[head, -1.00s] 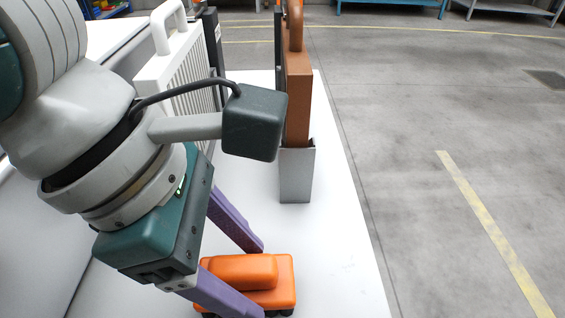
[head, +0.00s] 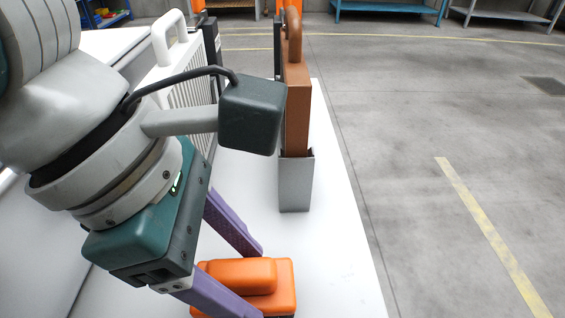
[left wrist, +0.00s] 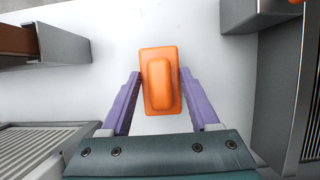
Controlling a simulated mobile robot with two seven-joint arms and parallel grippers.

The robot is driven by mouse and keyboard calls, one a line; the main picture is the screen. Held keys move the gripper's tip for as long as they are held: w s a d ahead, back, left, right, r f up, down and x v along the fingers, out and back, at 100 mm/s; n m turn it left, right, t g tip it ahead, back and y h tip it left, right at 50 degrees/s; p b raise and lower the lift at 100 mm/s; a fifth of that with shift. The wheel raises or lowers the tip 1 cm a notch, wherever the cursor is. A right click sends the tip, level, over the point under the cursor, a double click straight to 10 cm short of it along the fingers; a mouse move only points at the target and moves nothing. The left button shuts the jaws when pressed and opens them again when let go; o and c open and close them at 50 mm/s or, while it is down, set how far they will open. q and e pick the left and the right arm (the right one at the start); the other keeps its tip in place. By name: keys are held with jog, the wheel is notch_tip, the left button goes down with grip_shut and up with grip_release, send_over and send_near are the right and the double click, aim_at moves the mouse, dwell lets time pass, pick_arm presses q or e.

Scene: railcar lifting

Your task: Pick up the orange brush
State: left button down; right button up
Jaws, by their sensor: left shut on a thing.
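The orange brush (head: 240,275) is at the bottom of the head view, over the white table top (head: 340,270). It has a raised rounded grip along its top. My left gripper (head: 258,284) comes down from the upper left, its two purple fingers on opposite sides of the brush. In the left wrist view the brush (left wrist: 160,60) sits between the fingertips (left wrist: 161,74), which are closed against its sides. The brush's underside is mostly hidden, so I cannot tell whether it touches the table. My right gripper is in neither view.
A brown panel with a handle (head: 297,110) stands in a grey holder (head: 296,185) beyond the brush. A white slatted case with a handle (head: 175,70) stands behind my left arm. Bare table lies right of the brush, with open floor past its edge.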

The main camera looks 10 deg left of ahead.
aim_at(240, 268)
pick_arm(q)
notch_tip(240, 268, up, 19)
jog(key=p, duration=0.2)
jog(key=shift+p, duration=0.4)
